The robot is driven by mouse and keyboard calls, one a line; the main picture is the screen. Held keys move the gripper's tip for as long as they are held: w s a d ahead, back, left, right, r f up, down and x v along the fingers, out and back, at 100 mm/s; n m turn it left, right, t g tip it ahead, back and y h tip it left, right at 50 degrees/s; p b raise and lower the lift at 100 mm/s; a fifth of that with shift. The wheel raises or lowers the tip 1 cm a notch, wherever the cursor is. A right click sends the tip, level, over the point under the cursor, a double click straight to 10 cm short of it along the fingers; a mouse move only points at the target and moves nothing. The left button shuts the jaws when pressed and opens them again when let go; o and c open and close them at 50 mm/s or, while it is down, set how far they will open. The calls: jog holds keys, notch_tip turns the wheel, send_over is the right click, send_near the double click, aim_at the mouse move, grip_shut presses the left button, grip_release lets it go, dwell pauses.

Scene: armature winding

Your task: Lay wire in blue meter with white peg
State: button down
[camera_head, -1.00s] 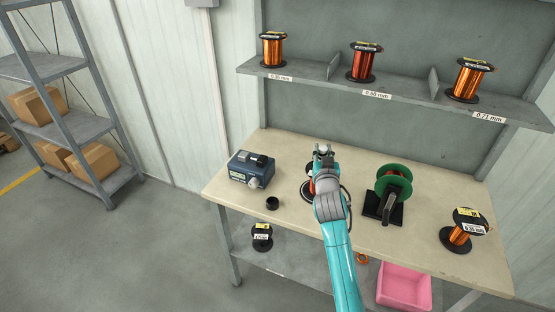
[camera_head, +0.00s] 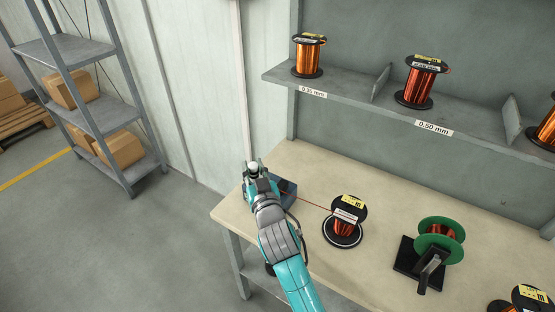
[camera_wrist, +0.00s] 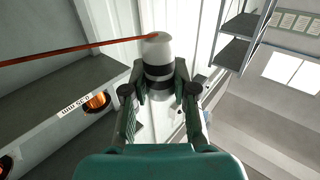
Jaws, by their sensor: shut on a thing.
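My gripper (camera_head: 255,176) is shut on a white peg (camera_wrist: 158,50) with a dark band, its fingers on either side of the peg's lower part in the wrist view. A thin red-brown wire (camera_wrist: 80,52) runs from the left to the peg's white tip. In the head view the wire stretches from the gripper area to a copper spool (camera_head: 343,227) on the bench. The blue meter (camera_head: 288,190) is mostly hidden behind my gripper and wrist. I cannot tell whether the wire touches the meter.
A green reel on a black stand (camera_head: 438,240) is right of the copper spool, and another spool (camera_head: 520,300) is at the lower right. A wall shelf (camera_head: 345,88) with several wire spools is above the bench (camera_head: 320,160). A grey rack (camera_head: 105,115) with boxes stands at left.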

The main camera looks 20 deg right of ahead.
jog(key=shift+w+d+f, duration=0.1)
jog(key=shift+w+f, duration=0.05)
jog(key=shift+w, duration=0.1)
jog(key=shift+w+d+f, duration=0.45)
jog(key=shift+w+d, duration=0.15)
jog(key=shift+d, duration=0.25)
jog(key=shift+w+d+f, duration=0.45)
jog(key=shift+w+d, duration=0.2)
jog(key=shift+d, duration=0.2)
jog(key=shift+w+d+f, duration=0.45)
jog(key=shift+w+d, duration=0.15)
jog(key=shift+d, duration=0.25)
jog(key=shift+s, duration=0.15)
